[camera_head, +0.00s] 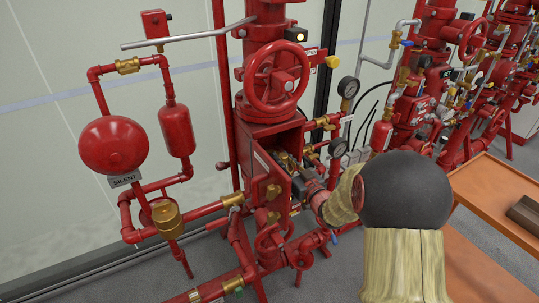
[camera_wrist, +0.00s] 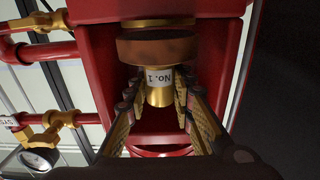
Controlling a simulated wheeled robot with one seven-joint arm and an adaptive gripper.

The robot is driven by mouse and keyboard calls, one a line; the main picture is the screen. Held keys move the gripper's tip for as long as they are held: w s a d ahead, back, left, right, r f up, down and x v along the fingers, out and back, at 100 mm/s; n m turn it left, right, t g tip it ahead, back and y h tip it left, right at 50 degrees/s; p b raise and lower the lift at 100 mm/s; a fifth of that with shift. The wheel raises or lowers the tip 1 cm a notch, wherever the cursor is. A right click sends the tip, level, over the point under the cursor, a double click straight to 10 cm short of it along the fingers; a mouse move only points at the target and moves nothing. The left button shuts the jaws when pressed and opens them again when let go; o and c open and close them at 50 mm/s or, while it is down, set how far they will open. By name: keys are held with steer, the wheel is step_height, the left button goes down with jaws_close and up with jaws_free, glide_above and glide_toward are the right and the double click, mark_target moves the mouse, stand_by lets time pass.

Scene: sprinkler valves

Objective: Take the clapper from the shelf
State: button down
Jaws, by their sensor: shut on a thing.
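The clapper shows in the wrist view as a dark brown disc (camera_wrist: 155,47) with a brass stem marked "No. 1". My gripper (camera_wrist: 158,88) has its fingers on both sides of the stem and is shut on the clapper. The clapper is at the opening of a red valve housing, and a brass ring shows just beyond the disc. In the head view my gripper (camera_head: 312,190) is at the open front of the red valve box (camera_head: 262,135). The clapper cannot be made out clearly there.
An orange shelf (camera_head: 505,190) stands at the right with a dark block (camera_head: 524,212) on it. A red handwheel (camera_head: 276,78) is above the valve box. Pressure gauges (camera_head: 348,87) and pipes crowd its right side. A red bell (camera_head: 112,145) is at the left.

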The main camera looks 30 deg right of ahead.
steer(key=s+p, duration=0.3)
steer(key=s, duration=1.7)
steer(key=shift+s+d, duration=0.25)
steer(key=shift+d, duration=0.15)
stand_by(0.5)
